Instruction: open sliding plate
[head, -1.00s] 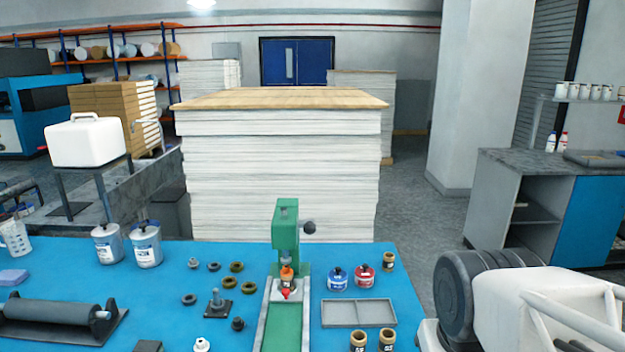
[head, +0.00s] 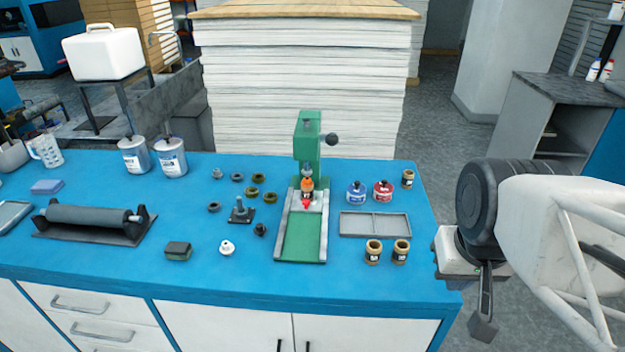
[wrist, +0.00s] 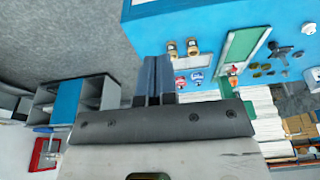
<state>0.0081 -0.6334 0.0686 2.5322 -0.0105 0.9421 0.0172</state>
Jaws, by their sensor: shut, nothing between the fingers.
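A green press (head: 307,140) with a dark side knob stands on the blue table. A grey-framed track with a green bed (head: 300,238) runs from its foot toward the front. A light plate with a red knob (head: 307,203) sits at the track's back end, under an orange part of the press. Which piece is the sliding plate is not fully clear. The track also shows tilted in the wrist view (wrist: 238,46). My gripper (head: 484,328) is at the right, beyond the table's right edge and well apart from the press. Its fingers (wrist: 153,75) are together and empty.
Right of the track are a grey tray (head: 375,224), blue (head: 356,193) and red (head: 383,191) jars and several small brown jars (head: 373,252). Left are several dark rings and a small stand (head: 240,211). A black roller (head: 93,219) lies farther left. The table's front strip is mostly clear.

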